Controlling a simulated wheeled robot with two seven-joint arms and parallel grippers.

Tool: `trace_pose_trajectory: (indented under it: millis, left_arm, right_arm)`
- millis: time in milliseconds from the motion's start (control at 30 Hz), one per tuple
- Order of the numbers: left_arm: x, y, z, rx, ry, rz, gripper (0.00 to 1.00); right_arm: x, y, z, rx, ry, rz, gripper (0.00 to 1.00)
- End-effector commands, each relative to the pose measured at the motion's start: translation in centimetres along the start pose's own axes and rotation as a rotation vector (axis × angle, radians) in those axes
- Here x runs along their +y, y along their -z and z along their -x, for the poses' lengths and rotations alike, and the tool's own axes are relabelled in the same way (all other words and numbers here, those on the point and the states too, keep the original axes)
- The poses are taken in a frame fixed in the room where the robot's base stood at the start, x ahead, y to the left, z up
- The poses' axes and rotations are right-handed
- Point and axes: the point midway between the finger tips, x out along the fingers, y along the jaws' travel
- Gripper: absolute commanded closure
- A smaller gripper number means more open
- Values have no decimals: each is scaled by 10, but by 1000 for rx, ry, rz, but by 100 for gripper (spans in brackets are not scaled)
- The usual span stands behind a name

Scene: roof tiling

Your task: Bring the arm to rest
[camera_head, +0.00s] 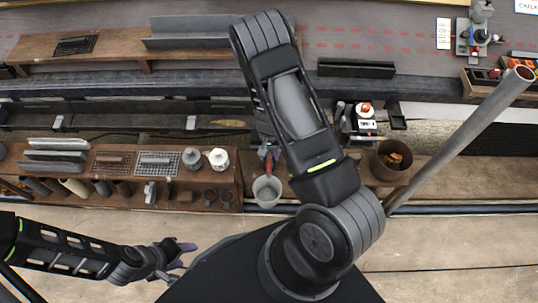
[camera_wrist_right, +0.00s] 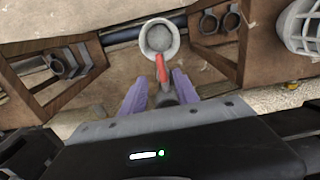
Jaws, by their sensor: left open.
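My left gripper (camera_head: 186,254) is open and empty, with purple fingers, low at the left over the pale floor. My right gripper (camera_head: 267,157) hangs at the front bench, just behind a grey bucket (camera_head: 267,191), mostly hidden by my right arm. In the right wrist view, its two purple fingers (camera_wrist_right: 160,88) stand on either side of a red-handled tool (camera_wrist_right: 161,68), whose red part overlaps the near rim of the bucket (camera_wrist_right: 158,38). I cannot tell whether the fingers grip the tool.
The wooden bench (camera_head: 225,185) holds tiles, grids, white jars (camera_head: 218,159) and dark rings. A brown pot (camera_head: 391,162) and a slanting grey pole (camera_head: 460,138) stand at the right. The front floor is clear.

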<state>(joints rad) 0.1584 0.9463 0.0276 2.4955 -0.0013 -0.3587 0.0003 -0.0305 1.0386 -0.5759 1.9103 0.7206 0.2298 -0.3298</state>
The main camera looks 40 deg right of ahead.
Motion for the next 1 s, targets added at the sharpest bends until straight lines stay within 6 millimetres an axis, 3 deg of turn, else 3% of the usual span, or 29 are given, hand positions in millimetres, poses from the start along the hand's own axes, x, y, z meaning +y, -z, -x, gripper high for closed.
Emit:
trace_pose_trajectory:
  millis: [467,567,667,733,867,1000]
  left_arm:
    - [0,0,0,0,0,0,51]
    - [0,0,0,0,0,0,51]
    - [0,0,0,0,0,0,51]
    - [0,0,0,0,0,0,51]
    - [0,0,0,0,0,0,51]
    - [0,0,0,0,0,0,51]
  right_arm:
    - [0,2,0,6,-2,-11,64]
    - [8,7,-1,44,-28,-18,64]
    - [7,-20,-9,57,-53,45,64]
    - [-5,-55,-13,51,-36,118,64]
    - [-40,-122,-11,26,57,254,64]
    - [-78,-186,4,-7,188,371,64]
